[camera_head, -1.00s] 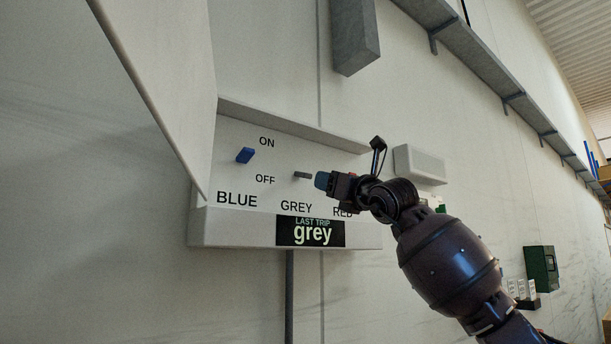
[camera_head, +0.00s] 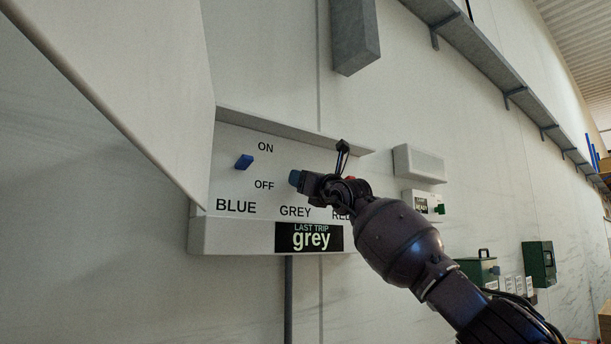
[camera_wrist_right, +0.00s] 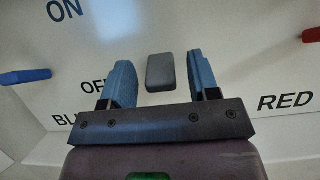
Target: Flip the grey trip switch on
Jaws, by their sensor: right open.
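The white switch panel (camera_head: 230,236) is on the wall, with ON and OFF marks and the names BLUE, GREY and RED. In the right wrist view the grey trip switch (camera_wrist_right: 160,72) is a small grey lever. My right gripper (camera_wrist_right: 161,84) is open, with one blue finger on each side of the lever and a visible gap to both. In the head view my right gripper (camera_head: 295,179) is at the panel above the word GREY and hides the grey switch. Whether the lever touches anything in depth I cannot tell. My left gripper is not in view.
The blue switch (camera_head: 244,162) is left of my gripper. The red switch (camera_wrist_right: 311,35) is at the right edge of the wrist view. The panel's raised lid (camera_head: 130,80) fills the upper left. A ledge (camera_head: 290,128) runs along the panel's top. A display (camera_head: 309,237) reads "LAST TRIP grey".

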